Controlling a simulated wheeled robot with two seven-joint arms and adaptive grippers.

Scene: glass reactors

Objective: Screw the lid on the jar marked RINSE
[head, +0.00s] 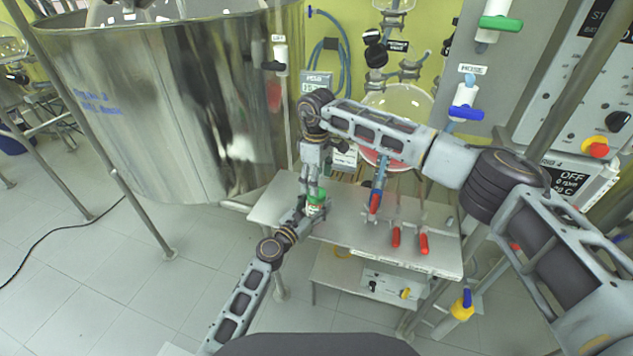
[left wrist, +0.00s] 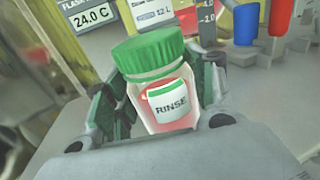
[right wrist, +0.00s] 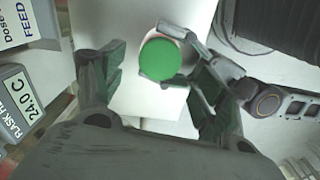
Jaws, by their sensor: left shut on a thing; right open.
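The jar marked RINSE (left wrist: 165,103) is clear with a red content and a white label with a green band. A ribbed green lid (left wrist: 148,50) sits on its mouth; I cannot tell how tightly. In the head view the lid (head: 316,196) shows at the left end of the bench. My left gripper (head: 308,208) is shut on the jar, one finger at each side. My right gripper (head: 313,180) points down just above the lid. In the right wrist view it is open (right wrist: 155,80), and the lid's round top (right wrist: 165,58) shows beyond its fingers, not gripped.
The grey bench (head: 345,222) is under the jar. A glass flask (head: 400,105) is behind my right arm. A large steel vessel (head: 175,110) stands left.

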